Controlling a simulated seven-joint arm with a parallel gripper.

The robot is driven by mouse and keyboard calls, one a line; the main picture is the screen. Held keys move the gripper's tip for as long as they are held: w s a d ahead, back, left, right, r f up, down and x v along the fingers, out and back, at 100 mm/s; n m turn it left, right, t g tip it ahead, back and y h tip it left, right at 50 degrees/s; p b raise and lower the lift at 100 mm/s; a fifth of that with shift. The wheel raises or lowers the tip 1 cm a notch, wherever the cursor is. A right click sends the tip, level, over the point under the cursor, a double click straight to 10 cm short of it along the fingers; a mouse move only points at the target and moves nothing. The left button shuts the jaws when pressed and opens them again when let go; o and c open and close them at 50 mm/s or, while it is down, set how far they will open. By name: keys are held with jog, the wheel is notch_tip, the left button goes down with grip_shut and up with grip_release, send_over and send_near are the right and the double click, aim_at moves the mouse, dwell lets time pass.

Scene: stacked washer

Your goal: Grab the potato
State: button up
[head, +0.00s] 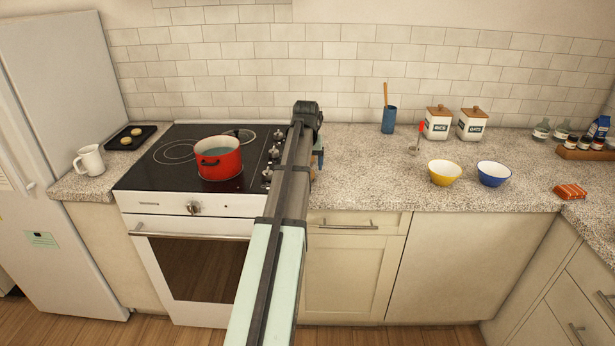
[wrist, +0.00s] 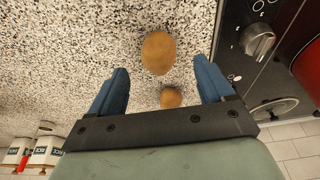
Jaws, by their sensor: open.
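In the wrist view, two brown potatoes are on the speckled counter (wrist: 60,50). The larger-looking potato (wrist: 158,53) is at or just beyond the fingertips, roughly midway between them. A second brown potato (wrist: 171,97) shows between the blue fingers, near the dark gripper bar, which may hide part of it. My gripper (wrist: 161,66) is open above the counter, with nothing held. In the head view my gripper (head: 318,158) is just right of the stove, and my arm hides most of the potatoes' area.
The stove (head: 150,165) with a red pot (head: 219,158) is left of my gripper; its knobs (wrist: 258,40) are close by. To the right are a yellow bowl (head: 444,173), a blue bowl (head: 493,174), canisters (head: 438,124) and a blue utensil cup (head: 389,121). Counter between is mostly clear.

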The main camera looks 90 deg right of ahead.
jog(key=x, duration=0.5)
jog(key=shift+s+a, duration=0.1)
jog(key=shift+a, duration=0.05)
jog(key=c, duration=1.2)
